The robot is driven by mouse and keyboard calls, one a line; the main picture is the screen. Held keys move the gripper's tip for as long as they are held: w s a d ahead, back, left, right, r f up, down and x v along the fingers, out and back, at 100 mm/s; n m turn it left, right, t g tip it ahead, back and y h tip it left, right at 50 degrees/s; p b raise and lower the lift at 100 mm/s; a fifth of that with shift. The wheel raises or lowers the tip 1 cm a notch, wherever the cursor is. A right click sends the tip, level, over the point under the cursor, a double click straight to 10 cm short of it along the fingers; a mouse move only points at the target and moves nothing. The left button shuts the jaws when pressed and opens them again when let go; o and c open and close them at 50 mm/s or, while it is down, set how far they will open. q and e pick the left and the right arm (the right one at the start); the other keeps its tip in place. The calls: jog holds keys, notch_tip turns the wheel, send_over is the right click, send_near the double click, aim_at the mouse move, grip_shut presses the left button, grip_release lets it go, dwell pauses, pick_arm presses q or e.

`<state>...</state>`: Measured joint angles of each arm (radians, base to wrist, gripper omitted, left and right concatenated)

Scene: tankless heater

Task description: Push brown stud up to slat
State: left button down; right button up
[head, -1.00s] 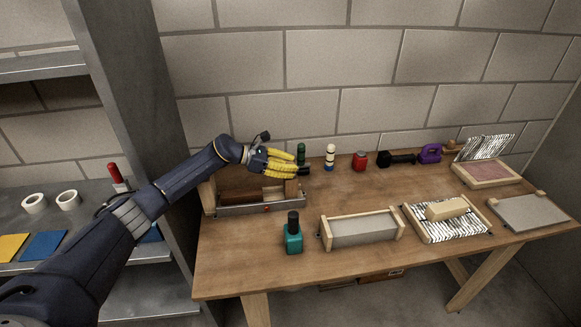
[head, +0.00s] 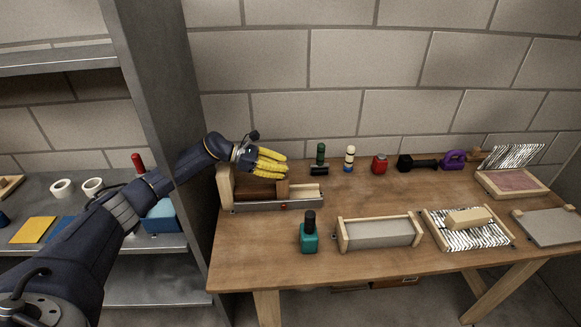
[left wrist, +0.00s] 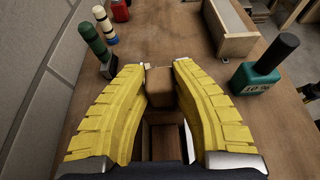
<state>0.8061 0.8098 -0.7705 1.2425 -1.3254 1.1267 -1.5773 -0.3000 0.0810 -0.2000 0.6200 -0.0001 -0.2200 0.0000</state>
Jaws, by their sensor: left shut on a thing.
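The brown stud (head: 283,189) is a small upright block in the grey-fronted tray (head: 265,207) at the left of the bench. My left gripper (head: 270,161) reaches over the tray from the left. Its yellow fingers are shut on the stud, which shows between the fingertips in the left wrist view (left wrist: 160,82). A darker brown piece, which looks like the slat (head: 255,187), is just left of the stud. I cannot tell whether they touch. A brown piece also shows behind the stud in the left wrist view (left wrist: 163,140). My right gripper is not in view.
A teal bottle (head: 309,238) stands in front of the tray. A wood-ended grey box (head: 380,234) is to the right. A metal shelf post (head: 155,90) is close by my left arm.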

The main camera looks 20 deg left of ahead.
pick_arm(q)
jog(key=shift+f, duration=0.15)
jog(key=c, duration=1.1)
grip_release()
jog(key=v, duration=1.2)
